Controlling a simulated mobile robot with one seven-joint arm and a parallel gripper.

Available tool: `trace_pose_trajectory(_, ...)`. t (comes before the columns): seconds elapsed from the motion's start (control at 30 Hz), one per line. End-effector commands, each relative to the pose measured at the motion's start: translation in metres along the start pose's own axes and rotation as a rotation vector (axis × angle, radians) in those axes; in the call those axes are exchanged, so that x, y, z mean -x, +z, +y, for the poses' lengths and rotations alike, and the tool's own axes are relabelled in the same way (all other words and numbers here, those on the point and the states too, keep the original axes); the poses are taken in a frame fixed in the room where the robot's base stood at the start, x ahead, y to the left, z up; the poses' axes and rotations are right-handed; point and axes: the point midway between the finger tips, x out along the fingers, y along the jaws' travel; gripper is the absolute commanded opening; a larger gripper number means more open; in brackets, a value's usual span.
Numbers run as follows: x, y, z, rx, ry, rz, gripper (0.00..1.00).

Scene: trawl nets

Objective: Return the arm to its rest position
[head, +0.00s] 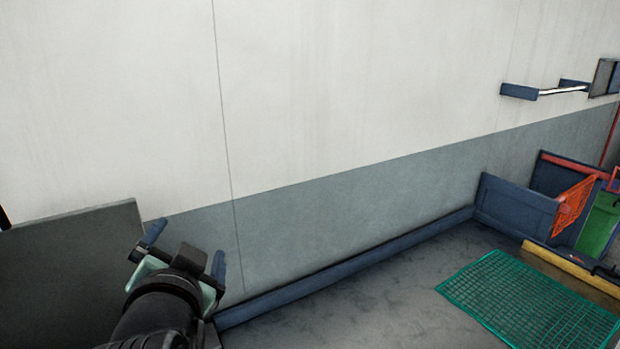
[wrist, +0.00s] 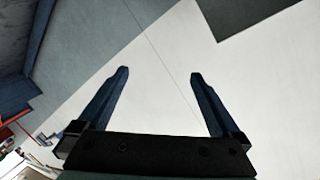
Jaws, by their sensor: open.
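My gripper (head: 186,248) shows at the lower left of the head view, at the end of my black arm. Its two blue fingers are spread apart, with nothing between them. In the wrist view my gripper (wrist: 162,88) is also open and empty, its fingers pointing toward the pale wall. My arm reaches up from the bottom edge of the head view; the rest of it is out of frame.
A dark grey panel (head: 70,275) stands left of my gripper. The wall (head: 350,90) lies beyond. A green mesh mat (head: 530,300) lies on the floor at right, near blue panels (head: 515,207), an orange net (head: 573,205) and a green panel (head: 598,225). Bare floor (head: 400,290) lies between.

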Motion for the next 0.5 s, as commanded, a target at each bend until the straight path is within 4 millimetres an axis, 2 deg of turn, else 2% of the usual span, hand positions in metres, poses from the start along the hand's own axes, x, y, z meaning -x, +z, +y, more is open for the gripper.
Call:
trace_pose_trajectory(0.03, 0.011, -0.035, -0.004, 0.046, -0.039, 0.091, 1.00)
trace_pose_trajectory(0.17, 0.050, -0.114, -0.015, 0.196, -0.116, 0.327, 1.00)
trace_pose_trajectory(0.2, 0.065, -0.136, -0.018, 0.244, -0.129, 0.403, 1.00)
trace_pose_trajectory(0.3, 0.109, -0.187, -0.025, 0.369, -0.148, 0.596, 1.00)
trace_pose_trajectory(0.4, 0.156, -0.227, -0.030, 0.488, -0.140, 0.781, 1.00)
trace_pose_trajectory(0.5, 0.197, -0.253, -0.035, 0.584, -0.120, 0.929, 1.00)
